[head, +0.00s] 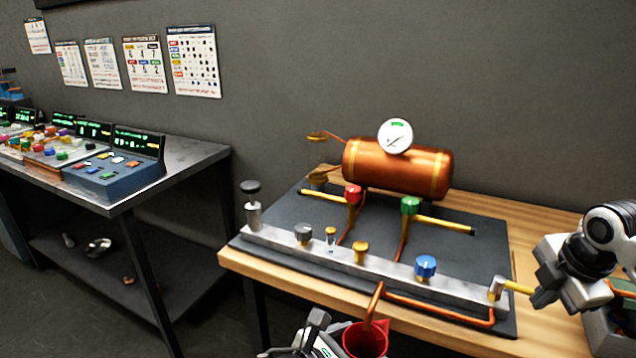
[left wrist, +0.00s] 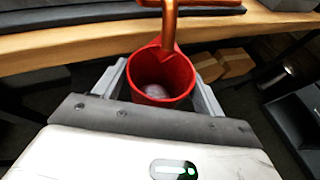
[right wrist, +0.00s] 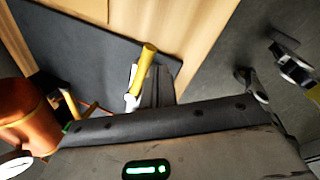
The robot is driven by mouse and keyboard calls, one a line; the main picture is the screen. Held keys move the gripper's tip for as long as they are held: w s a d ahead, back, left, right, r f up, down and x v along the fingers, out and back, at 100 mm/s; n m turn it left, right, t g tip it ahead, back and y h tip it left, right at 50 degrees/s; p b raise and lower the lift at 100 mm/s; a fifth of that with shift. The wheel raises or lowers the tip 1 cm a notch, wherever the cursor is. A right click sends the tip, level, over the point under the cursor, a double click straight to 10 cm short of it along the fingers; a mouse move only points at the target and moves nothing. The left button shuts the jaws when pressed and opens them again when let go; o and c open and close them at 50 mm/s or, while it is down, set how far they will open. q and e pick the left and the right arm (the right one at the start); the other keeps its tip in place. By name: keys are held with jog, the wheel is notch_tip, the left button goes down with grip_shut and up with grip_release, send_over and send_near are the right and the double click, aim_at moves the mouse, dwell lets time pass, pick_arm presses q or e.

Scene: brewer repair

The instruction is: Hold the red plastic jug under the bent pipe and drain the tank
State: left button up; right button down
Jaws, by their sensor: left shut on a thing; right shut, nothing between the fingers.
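The red plastic jug (head: 365,341) is at the bottom of the head view, in front of the table edge. My left gripper (head: 322,332) is shut on it; in the left wrist view the fingers flank the jug (left wrist: 162,76). The bent copper pipe (head: 374,303) comes over the table edge, its end over the jug's open mouth. Something pale shows inside the jug; I cannot tell what. The copper tank (head: 424,170) lies behind the valves with a round gauge (head: 396,137) on it. My right gripper (head: 543,297) is shut and empty beside the yellow-handled lever (head: 517,288).
A metal manifold bar (head: 390,272) carries several knobs, including a blue one (head: 426,266). Red (head: 352,195) and green (head: 410,205) valves stand behind it on the dark mat. A side table (head: 185,160) with control boxes is at left.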

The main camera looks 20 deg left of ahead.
jog(key=shift+w+d, duration=0.15)
jog(key=shift+w, duration=0.2)
jog(key=shift+s, duration=0.1)
notch_tip(320, 180, up, 7)
jog(key=shift+s, duration=0.45)
dwell(0.8)
